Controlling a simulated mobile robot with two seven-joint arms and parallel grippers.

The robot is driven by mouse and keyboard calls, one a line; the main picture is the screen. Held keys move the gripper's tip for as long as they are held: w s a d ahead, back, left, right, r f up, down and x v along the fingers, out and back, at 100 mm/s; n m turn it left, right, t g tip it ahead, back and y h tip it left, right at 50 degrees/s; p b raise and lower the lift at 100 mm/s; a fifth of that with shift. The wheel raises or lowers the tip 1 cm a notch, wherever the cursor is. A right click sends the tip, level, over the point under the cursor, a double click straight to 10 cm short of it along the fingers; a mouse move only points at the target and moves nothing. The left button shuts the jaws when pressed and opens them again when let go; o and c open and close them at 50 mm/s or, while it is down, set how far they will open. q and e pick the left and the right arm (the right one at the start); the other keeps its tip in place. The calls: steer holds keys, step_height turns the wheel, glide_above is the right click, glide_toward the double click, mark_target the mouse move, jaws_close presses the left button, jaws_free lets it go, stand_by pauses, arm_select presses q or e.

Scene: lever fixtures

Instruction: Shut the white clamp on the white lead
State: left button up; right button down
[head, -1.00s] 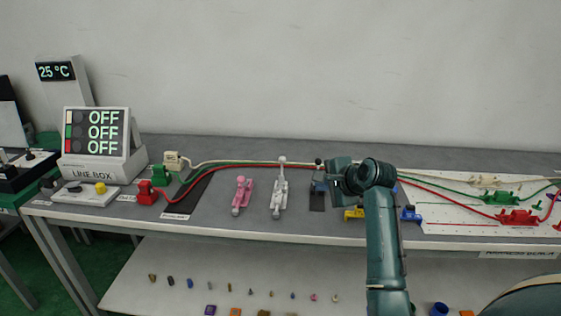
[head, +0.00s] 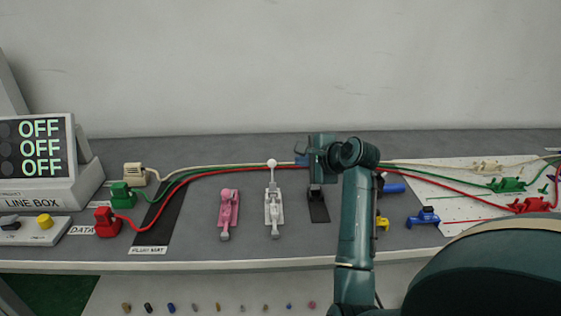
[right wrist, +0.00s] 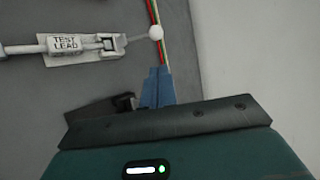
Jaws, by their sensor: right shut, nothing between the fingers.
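The white clamp (head: 274,210) stands on the grey bench, its arm pointing to the back and ending in a white ball (head: 271,163) at the leads. In the right wrist view the clamp (right wrist: 108,43) lies at upper left by a "TEST LEAD" label, its ball (right wrist: 155,32) beside the leads. The white lead (head: 215,164) runs along the back from the white plug (head: 134,173). My right gripper (head: 301,160) is shut and empty, right of the ball. Its blue fingertips (right wrist: 157,75) are close together, apart from the ball. My left gripper is out of view.
A pink clamp (head: 229,210) stands left of the white one. A dark clamp base (head: 318,207) is below my right gripper, partly hidden. Green lead (head: 157,210) and red lead (head: 150,226) run beside the white lead.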

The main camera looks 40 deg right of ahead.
mark_target(272, 174)
steer(key=b+x, duration=0.1)
steer(key=x, duration=0.8)
steer(key=shift+f, duration=0.1)
steer(key=shift+w+f, duration=0.25)
steer(key=shift+w, duration=0.25)
